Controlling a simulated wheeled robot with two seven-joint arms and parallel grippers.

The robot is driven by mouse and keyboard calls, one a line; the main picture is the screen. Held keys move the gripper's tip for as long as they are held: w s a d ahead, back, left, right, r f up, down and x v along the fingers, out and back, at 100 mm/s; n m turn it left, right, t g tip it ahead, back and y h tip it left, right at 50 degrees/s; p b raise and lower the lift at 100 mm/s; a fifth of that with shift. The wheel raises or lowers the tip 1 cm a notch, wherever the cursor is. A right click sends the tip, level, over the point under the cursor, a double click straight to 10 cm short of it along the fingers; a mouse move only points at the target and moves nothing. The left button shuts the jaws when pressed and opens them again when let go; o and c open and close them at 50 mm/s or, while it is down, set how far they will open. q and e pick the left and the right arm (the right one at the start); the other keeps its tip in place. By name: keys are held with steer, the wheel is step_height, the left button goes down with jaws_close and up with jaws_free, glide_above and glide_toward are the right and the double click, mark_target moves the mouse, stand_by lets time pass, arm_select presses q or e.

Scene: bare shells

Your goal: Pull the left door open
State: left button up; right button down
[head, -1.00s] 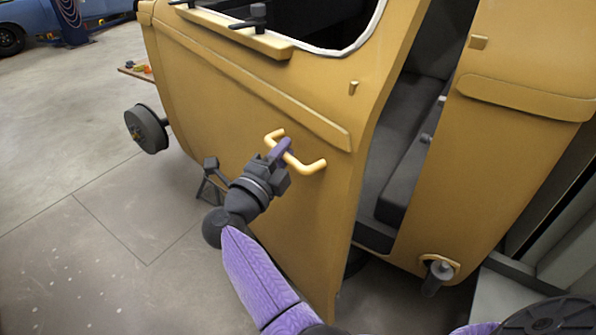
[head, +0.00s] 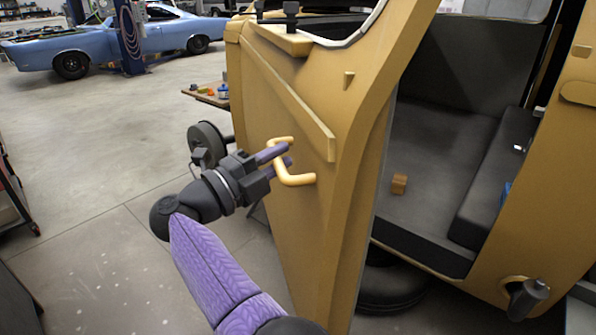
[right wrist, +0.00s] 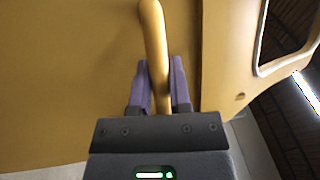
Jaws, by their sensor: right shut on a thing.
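The yellow left door (head: 275,105) stands swung out from the shell, with a wide gap along its right edge. A yellow bar handle (head: 296,180) sticks out from its outer face. My right gripper (head: 282,154) has its purple fingers on either side of this handle and is shut on it. In the right wrist view the handle (right wrist: 153,40) runs between the two fingers (right wrist: 160,85). My left gripper is not in view.
A yellow panel (head: 545,190) stands at the right. Concrete floor (head: 110,165) is clear at the left. A blue car (head: 110,45) is far back.

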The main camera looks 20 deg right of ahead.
steer(key=shift+f, duration=0.1)
steer(key=shift+d, duration=0.1)
steer(key=c, duration=0.6)
jaws_free()
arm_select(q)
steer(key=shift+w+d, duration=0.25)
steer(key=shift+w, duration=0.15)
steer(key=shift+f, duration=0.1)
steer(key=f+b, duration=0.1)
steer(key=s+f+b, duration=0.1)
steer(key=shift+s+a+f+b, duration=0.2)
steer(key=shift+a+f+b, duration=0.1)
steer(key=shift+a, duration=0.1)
arm_select(e)
steer(key=v, duration=0.7)
steer(key=shift+a, duration=0.25)
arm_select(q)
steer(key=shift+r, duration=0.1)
